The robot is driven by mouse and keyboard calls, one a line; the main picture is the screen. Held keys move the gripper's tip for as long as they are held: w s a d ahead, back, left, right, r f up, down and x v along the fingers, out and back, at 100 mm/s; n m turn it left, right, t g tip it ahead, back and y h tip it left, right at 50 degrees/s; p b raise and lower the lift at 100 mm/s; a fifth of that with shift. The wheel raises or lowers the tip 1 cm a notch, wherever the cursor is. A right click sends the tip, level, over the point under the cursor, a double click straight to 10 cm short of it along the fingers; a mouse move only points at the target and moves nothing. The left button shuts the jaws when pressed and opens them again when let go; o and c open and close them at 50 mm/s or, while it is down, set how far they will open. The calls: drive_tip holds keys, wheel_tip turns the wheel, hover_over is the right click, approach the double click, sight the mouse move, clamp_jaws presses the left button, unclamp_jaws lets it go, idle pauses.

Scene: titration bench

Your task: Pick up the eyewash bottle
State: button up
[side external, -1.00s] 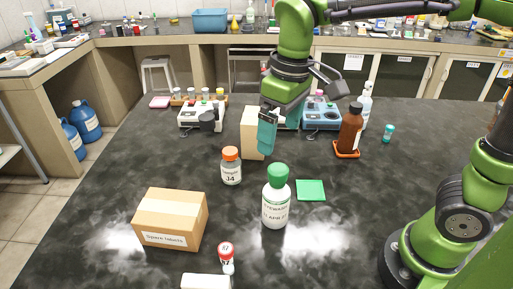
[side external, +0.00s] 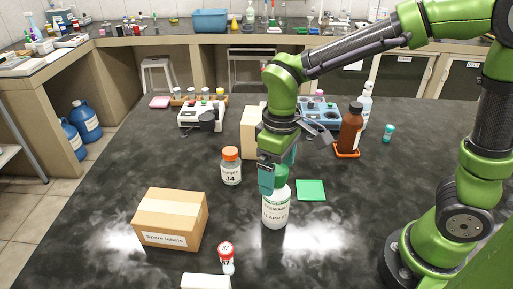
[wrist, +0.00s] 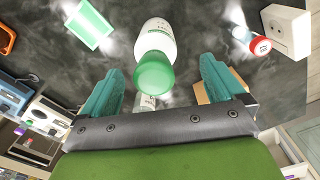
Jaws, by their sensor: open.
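The eyewash bottle (side external: 275,213) is white with a green cap and a printed label. It stands upright on the dark bench top, near the middle of the side view. In the wrist view its white body (wrist: 158,38) and green cap show ahead of my gripper, between the two teal fingers. My gripper (side external: 278,172) points down at the cap, with its fingers apart and nothing held. In the side view one finger partly hides the cap. I cannot tell whether the fingers touch it.
The orange-capped sample jar (side external: 231,170) stands left of the bottle. A green square (side external: 311,190) lies to its right. A cardboard box (side external: 170,222), a red-capped vial (side external: 227,258) and a white box (side external: 205,281) are at front left. A brown bottle (side external: 350,130) stands behind right.

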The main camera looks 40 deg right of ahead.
sight(276, 196)
drive_tip(key=f, duration=0.5)
drive_tip(key=shift+w+d, duration=0.2)
drive_tip(key=shift+d, duration=0.1)
clamp_jaws()
